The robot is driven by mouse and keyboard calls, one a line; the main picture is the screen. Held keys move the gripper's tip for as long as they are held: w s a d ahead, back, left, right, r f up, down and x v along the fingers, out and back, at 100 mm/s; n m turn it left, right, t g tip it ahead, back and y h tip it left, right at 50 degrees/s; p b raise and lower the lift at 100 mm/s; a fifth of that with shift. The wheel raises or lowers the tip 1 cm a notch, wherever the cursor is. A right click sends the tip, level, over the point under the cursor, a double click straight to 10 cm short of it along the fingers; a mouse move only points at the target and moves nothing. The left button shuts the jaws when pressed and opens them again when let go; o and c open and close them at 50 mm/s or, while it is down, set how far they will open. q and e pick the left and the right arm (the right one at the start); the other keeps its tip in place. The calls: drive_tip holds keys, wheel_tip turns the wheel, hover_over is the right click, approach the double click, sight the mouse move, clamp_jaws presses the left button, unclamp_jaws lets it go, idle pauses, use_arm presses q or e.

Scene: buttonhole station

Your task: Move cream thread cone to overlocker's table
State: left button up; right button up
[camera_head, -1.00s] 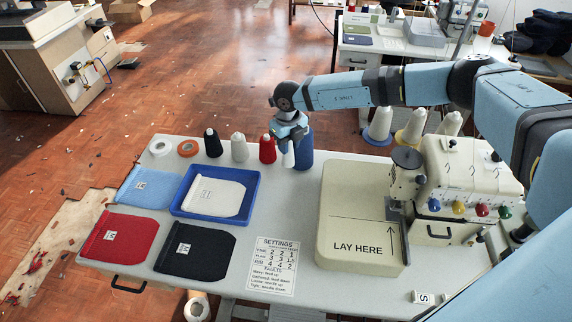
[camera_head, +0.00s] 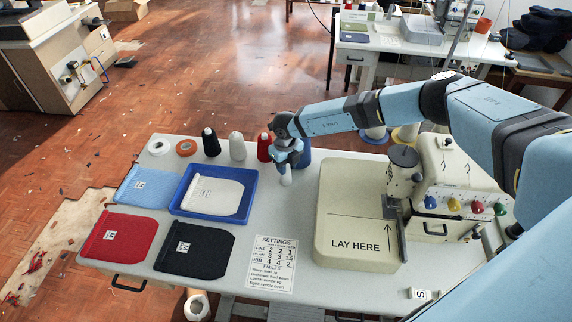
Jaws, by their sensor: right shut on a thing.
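My right gripper (camera_head: 287,163), reaching in from the right, is shut on a pale cone, which I take to be the cream thread cone (camera_head: 286,179). Only the lower part of the cone shows below the fingers; whether its base touches the table is unclear. The overlocker (camera_head: 462,180) stands at the right, with blue, yellow, red and green knobs. Its raised cream table (camera_head: 342,218), marked "LAY HERE" with an arrow, lies to the right of the held cone. My left gripper is not in view.
Black (camera_head: 211,143), pale grey (camera_head: 237,147), red (camera_head: 264,148) and blue (camera_head: 305,150) cones stand along the back edge. A blue tray (camera_head: 178,208) with white cloth and several folded cloths fill the left. A settings card (camera_head: 270,263) lies in front.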

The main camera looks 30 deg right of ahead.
drive_tip(key=shift+f, duration=0.2)
drive_tip(key=o, duration=0.9)
drive_tip(key=shift+r, duration=0.4)
wheel_tip(320, 180, up, 12)
drive_tip(key=shift+f+b, duration=0.15)
drive_tip(key=shift+b, duration=0.35)
